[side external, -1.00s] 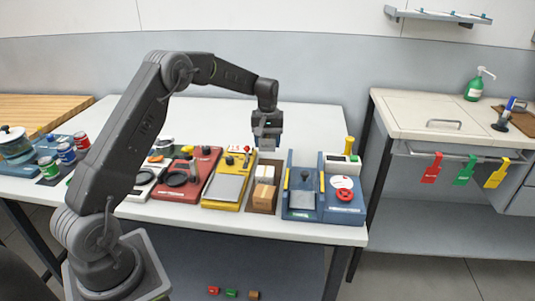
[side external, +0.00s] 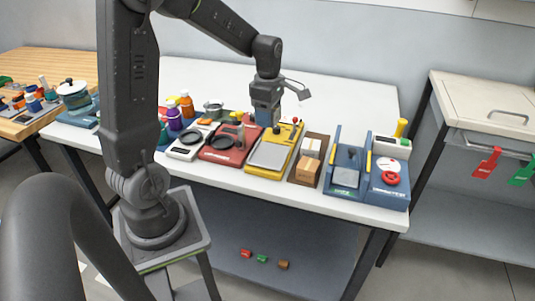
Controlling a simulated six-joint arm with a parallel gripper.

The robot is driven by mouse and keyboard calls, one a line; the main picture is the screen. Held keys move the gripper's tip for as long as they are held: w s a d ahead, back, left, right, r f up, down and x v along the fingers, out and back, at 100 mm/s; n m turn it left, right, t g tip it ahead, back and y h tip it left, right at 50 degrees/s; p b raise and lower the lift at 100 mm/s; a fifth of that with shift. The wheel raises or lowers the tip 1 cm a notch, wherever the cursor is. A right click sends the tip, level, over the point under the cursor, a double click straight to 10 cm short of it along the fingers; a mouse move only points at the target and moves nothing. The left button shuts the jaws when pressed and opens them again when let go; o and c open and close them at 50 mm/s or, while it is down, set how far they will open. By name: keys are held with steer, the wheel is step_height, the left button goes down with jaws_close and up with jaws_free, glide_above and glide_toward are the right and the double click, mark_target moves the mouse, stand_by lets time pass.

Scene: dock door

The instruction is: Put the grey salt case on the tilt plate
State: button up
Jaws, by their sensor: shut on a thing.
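My gripper (side external: 266,108) points down above the back of the yellow station (side external: 263,171). The plate looks bare. The case appears to be behind the plate in the picture; its height above the station is hard to tell.
Right of the yellow station is a brown tray (side external: 323,172) with a white box (side external: 311,147) and a tan box (side external: 307,171). Blue stations (side external: 388,190) stand further right. A red station (side external: 220,154) with black rings is close on the left. The table behind is clear.

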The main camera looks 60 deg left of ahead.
mark_target(265, 153)
steer(key=shift+s+d+n, duration=0.15)
steer(key=shift+s+n, duration=0.25)
steer(key=shift+s, duration=0.05)
step_height(265, 153, down, 10)
steer(key=shift+s+f, duration=0.1)
steer(key=shift+f, duration=0.1)
steer(key=o, duration=1)
